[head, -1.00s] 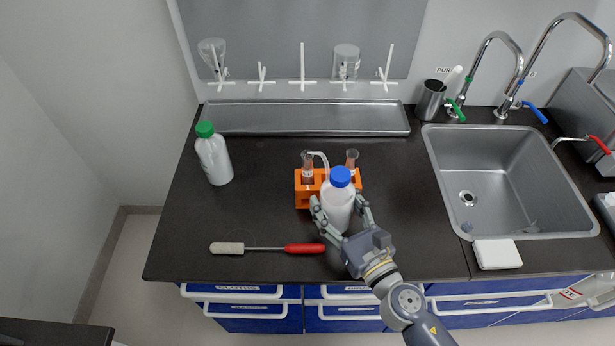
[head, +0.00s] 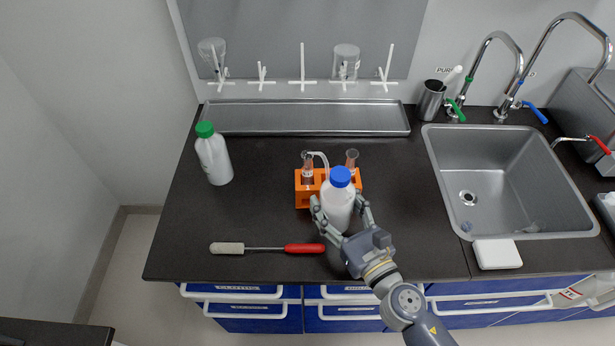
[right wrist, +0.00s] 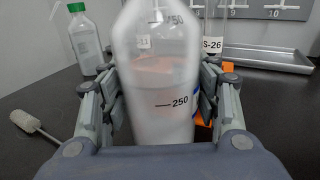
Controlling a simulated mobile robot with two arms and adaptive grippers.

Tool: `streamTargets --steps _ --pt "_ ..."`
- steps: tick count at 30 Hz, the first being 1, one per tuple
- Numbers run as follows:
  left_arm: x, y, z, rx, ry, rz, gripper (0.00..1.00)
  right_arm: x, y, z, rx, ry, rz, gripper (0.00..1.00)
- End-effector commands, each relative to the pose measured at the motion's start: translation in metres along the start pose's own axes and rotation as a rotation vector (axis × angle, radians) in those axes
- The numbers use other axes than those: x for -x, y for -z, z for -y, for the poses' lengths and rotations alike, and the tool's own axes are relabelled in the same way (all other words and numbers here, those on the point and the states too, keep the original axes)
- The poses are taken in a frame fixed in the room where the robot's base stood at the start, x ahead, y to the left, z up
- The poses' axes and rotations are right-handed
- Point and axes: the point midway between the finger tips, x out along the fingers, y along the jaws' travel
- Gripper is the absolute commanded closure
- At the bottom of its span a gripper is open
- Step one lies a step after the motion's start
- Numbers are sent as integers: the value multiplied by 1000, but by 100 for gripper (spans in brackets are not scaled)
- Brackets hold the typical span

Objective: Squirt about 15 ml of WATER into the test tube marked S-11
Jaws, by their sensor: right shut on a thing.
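A white wash bottle with a blue cap (head: 340,184) is upright in front of the rack in the head view. My right gripper (head: 341,221) is shut on it. In the right wrist view the bottle (right wrist: 160,85) fills the middle, with 250 and 450 marks, between the fingers (right wrist: 160,115). An orange rack (head: 303,190) stands behind it with two test tubes, a left one (head: 307,164) and a right one (head: 352,160). In the right wrist view one tube's label (right wrist: 212,45) reads S-26. My left gripper is not in view.
A green-capped bottle (head: 214,158) stands at the left. A brush with a red handle (head: 304,248) lies near the front edge. A metal tray (head: 305,119) lies along the back below the drying pegs. A sink (head: 500,190) is at the right. The left counter is mostly clear.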

Motion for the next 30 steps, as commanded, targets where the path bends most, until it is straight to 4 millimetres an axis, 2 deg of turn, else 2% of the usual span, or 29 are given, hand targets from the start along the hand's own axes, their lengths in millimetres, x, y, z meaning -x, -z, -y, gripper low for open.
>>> streamTargets --steps 15,30 --pt "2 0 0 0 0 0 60 0 -4 0 0 0 3 57" --pt "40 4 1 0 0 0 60 0 -42 0 1 0 3 57"
